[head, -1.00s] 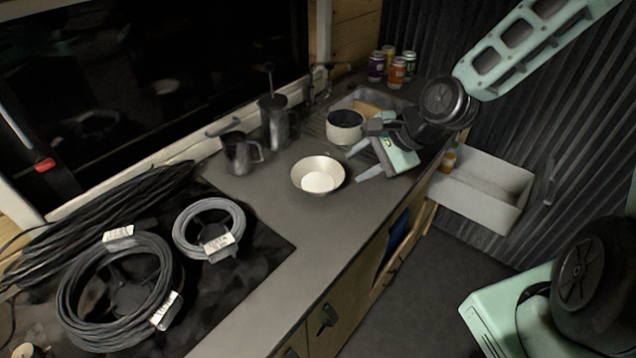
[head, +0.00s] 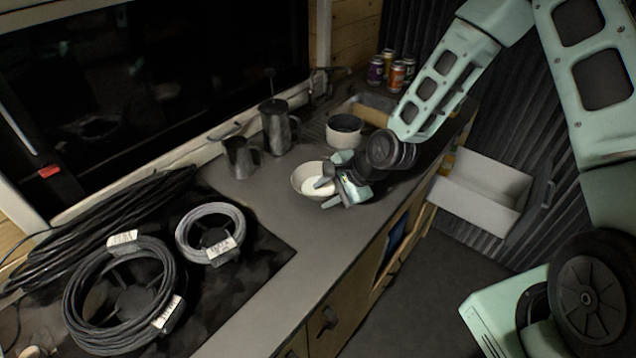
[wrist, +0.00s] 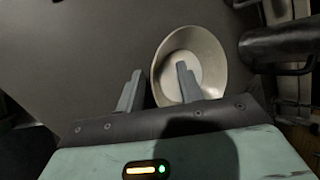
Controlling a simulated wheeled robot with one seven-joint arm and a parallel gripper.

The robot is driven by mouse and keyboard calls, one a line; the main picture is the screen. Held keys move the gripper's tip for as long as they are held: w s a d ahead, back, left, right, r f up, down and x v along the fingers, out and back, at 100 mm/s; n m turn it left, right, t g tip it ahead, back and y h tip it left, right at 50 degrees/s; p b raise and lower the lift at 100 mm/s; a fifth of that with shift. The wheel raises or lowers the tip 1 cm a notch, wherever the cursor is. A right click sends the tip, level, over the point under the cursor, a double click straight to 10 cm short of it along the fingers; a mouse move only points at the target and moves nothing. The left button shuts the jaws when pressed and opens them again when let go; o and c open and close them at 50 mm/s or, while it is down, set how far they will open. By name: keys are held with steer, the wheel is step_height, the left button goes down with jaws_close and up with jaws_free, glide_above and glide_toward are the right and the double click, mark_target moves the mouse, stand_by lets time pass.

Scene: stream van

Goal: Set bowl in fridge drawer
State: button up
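The bowl (head: 303,180) is a shallow pale bowl with a lighter round bottom, upright on the grey counter. My gripper (head: 323,195) is at its right side in the head view, partly covering it. In the wrist view the fingers are apart, with the bowl (wrist: 213,62) beneath and ahead. One finger of my gripper (wrist: 160,76) reaches over the bowl's inside and the other is outside its left rim. I cannot tell whether either touches. The white fridge drawer (head: 478,205) is pulled open at the right, below counter height.
A white pot (head: 345,131) stands behind the bowl, near the sink. A dark jug (head: 240,158) and a French press (head: 278,128) stand behind left. Cable coils (head: 125,290) cover the left. Several cans (head: 396,76) stand at the back. The counter in front is clear.

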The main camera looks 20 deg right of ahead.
steer(key=shift+w+a+f, duration=0.2)
steer(key=shift+a+f, duration=0.05)
steer(key=shift+f, duration=0.2)
jaws_close()
steer(key=shift+r, duration=0.1)
step_height(320, 180, up, 10)
steer(key=b, duration=0.1)
stand_by(0.9)
stand_by(2.8)
